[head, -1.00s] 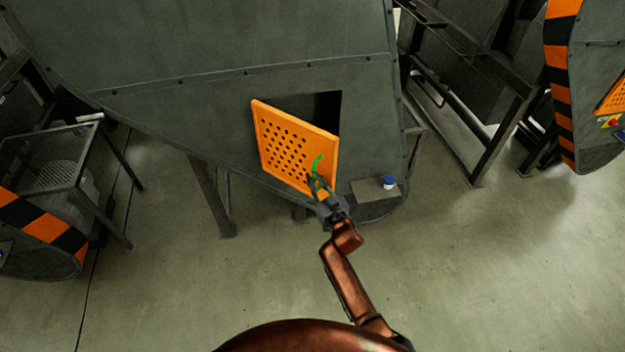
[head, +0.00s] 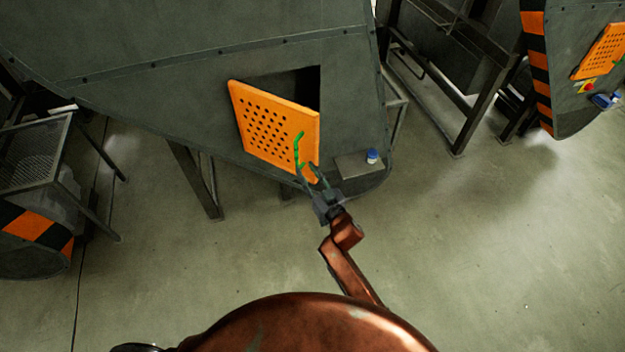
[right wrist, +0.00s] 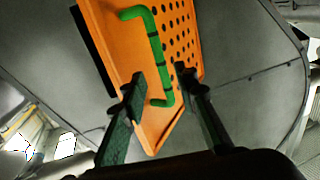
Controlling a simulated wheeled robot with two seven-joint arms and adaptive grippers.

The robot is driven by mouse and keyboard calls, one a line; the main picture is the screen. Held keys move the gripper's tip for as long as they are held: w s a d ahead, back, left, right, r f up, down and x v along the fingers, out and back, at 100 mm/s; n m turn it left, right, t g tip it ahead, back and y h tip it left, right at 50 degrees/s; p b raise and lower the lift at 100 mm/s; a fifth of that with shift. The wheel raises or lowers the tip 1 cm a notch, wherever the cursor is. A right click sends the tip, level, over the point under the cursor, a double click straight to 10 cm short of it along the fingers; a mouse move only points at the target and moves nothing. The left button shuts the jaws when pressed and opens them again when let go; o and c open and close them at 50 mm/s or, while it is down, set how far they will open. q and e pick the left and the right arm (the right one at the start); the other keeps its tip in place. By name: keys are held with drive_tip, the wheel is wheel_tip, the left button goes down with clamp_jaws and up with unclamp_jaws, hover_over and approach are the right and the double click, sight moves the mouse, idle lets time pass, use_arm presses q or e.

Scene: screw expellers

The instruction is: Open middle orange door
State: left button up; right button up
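The middle orange door (head: 270,125), a perforated panel, stands ajar on the grey machine, with a dark opening (head: 309,88) behind its right side. Its green bar handle (head: 299,150) is on the right part of the panel and also shows in the right wrist view (right wrist: 153,40). My right gripper (head: 307,172) is open just below the handle in the head view. In the right wrist view its two fingers (right wrist: 158,74) are spread, with the handle's lower part seen between them; neither finger is clamped on it. My left gripper is not in view.
A small grey ledge with a blue-capped item (head: 372,156) is right of the door. Another machine with an orange panel (head: 603,50) stands at the upper right. A mesh-topped frame (head: 35,155) is at the left. Concrete floor is clear at the lower right.

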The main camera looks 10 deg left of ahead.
drive_tip(key=shift+v, duration=2.15)
drive_tip(key=shift+c, duration=0.5)
